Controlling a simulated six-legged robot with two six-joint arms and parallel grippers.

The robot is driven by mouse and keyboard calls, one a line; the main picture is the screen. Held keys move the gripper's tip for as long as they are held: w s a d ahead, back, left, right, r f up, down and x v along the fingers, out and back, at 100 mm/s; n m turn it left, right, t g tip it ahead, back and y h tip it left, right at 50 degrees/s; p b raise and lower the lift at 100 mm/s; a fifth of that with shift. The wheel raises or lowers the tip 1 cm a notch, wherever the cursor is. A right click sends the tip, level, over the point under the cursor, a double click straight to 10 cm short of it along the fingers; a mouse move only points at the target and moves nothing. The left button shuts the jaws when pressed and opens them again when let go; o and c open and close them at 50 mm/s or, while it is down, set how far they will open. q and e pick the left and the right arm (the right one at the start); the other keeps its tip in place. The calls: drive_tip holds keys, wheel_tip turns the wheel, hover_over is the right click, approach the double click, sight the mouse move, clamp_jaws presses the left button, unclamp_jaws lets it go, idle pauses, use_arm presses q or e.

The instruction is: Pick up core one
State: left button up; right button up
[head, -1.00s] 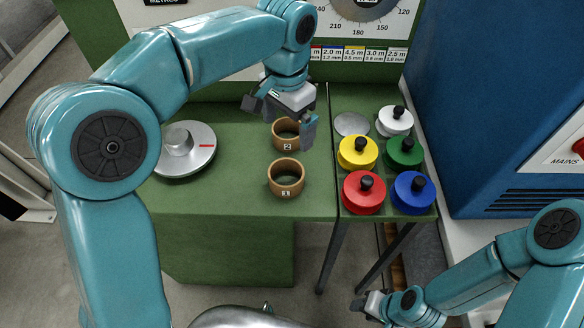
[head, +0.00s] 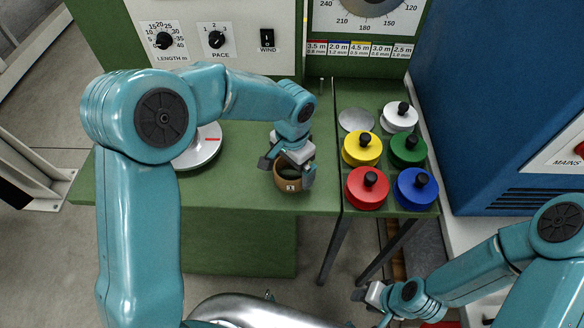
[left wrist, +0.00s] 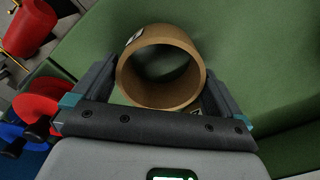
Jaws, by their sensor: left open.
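Core one, a tan ring (head: 291,186) marked 1, stands on the green bench top near its front edge. My left gripper (head: 287,171) is open just over it, with a finger on either side. The left wrist view shows a tan ring (left wrist: 160,95) between the open fingers, with the bench beneath. Whether the fingers touch it I cannot tell. Core two is hidden behind my left gripper in the head view. My right gripper (head: 371,295) is low at the right, away from the bench, too small to judge.
Several knobbed spools, among them red (head: 366,190), yellow (head: 361,150) and blue (head: 414,189), stand on a tray to the right. A silver disc (head: 203,150) lies to the left, partly behind my arm. A control panel (head: 215,40) rises behind. A blue cabinet (head: 490,100) closes off the right.

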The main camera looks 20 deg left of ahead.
use_arm(q)
drive_tip(key=shift+f, duration=0.35)
drive_tip(key=shift+s+a+r, duration=0.1)
drive_tip(key=shift+s, duration=0.15)
drive_tip(key=shift+c, duration=0.9)
drive_tip(key=shift+w, duration=0.15)
drive_tip(key=c, duration=0.6)
drive_tip(key=shift+o, duration=0.2)
